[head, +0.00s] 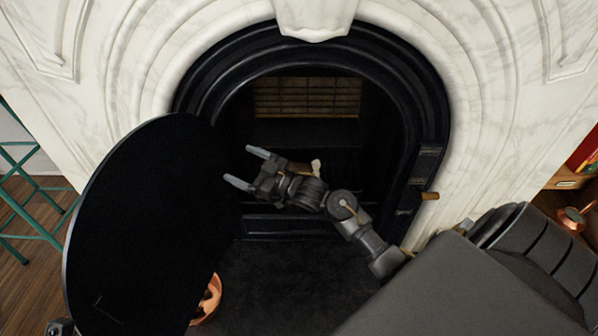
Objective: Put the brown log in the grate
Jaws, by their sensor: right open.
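My right gripper (248,167) is in front of the fireplace opening, its two pale fingertips spread apart and pointing left, with nothing between them. Just behind its wrist a small brown piece with a pale end (316,167) shows low in the firebox. It may be the brown log, but my arm hides most of it and I cannot tell how it rests. The grate (290,226) is a dark, barred front low in the black arched fireplace; its inside is mostly in shadow.
A large black rounded panel (140,230), seemingly the open fireplace door, stands left of the opening. A copper vessel (208,298) sits partly behind its lower edge. A wooden handle (430,196) juts from the right frame. The dark hearth (270,290) is bare in the middle.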

